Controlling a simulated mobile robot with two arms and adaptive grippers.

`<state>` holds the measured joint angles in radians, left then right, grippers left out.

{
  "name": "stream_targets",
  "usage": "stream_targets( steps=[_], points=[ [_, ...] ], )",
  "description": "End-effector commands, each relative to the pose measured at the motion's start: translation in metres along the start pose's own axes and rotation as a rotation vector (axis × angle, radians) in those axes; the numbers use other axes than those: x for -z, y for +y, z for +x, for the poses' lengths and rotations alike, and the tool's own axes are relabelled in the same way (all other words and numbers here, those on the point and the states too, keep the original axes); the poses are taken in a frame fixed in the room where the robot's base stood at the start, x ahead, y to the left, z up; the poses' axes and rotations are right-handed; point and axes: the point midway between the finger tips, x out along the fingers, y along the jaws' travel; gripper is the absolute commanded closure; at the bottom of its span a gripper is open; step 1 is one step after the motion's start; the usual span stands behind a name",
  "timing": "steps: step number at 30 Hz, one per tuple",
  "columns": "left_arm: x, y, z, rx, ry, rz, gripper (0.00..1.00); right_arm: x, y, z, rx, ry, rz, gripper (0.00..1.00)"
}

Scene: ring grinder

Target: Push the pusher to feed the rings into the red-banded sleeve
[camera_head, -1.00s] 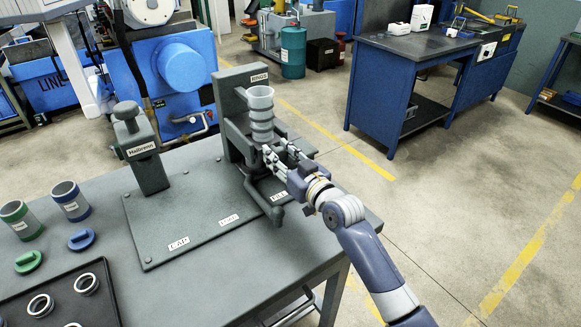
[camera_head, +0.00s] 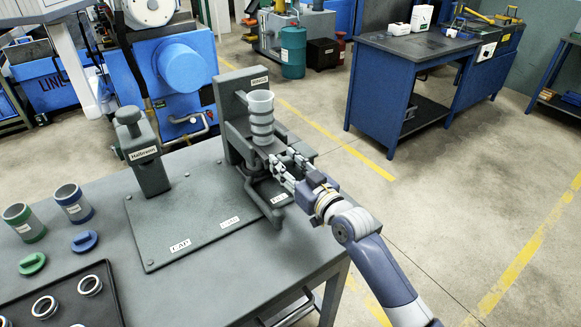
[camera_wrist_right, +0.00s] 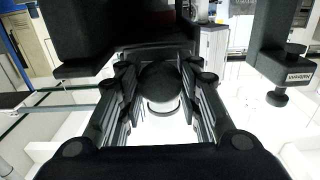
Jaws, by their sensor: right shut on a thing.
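A grey ring feeder stand (camera_head: 232,120) is on the right part of the bench plate. My right gripper (camera_head: 280,163) is at the stand's front, just below the stack. In the wrist view a dark rounded part (camera_wrist_right: 160,82) sits between its fingers; it looks like the pusher's knob, and the gripper is shut on it. The rest of the pusher is hidden by fingers and stand. I cannot make out a red-banded sleeve. My left gripper is out of view.
A grey post (camera_head: 143,155) stands on the plate's left. Green-banded (camera_head: 24,222) and blue-banded (camera_head: 73,203) sleeves, with green (camera_head: 32,263) and blue (camera_head: 85,241) caps, are at left. A black tray (camera_head: 112,305) holds loose rings. The plate's front is clear.

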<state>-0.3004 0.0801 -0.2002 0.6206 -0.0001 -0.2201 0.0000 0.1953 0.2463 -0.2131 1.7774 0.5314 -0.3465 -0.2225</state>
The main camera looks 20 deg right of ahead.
Motion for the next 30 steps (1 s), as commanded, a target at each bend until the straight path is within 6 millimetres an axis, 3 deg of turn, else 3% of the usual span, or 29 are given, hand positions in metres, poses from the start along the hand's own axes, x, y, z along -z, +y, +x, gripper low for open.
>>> stream_targets(
  steps=[12,23,24,25,26,30],
  points=[
    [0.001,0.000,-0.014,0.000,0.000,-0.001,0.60,0.002,0.001,-0.029,-0.001,0.002,-0.001,0.92],
    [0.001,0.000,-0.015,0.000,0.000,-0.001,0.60,0.001,0.001,-0.034,-0.001,0.003,0.000,0.92],
    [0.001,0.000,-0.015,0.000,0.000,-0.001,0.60,0.001,0.001,-0.034,-0.001,0.003,0.000,0.61],
    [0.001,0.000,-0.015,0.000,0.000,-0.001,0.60,0.001,0.001,-0.034,-0.001,0.002,0.000,0.54],
    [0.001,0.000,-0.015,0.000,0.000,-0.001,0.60,0.001,0.001,-0.034,-0.001,0.002,0.000,0.50],
    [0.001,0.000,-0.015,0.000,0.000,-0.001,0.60,0.001,0.000,-0.034,-0.001,0.001,0.000,0.50]
  ],
)
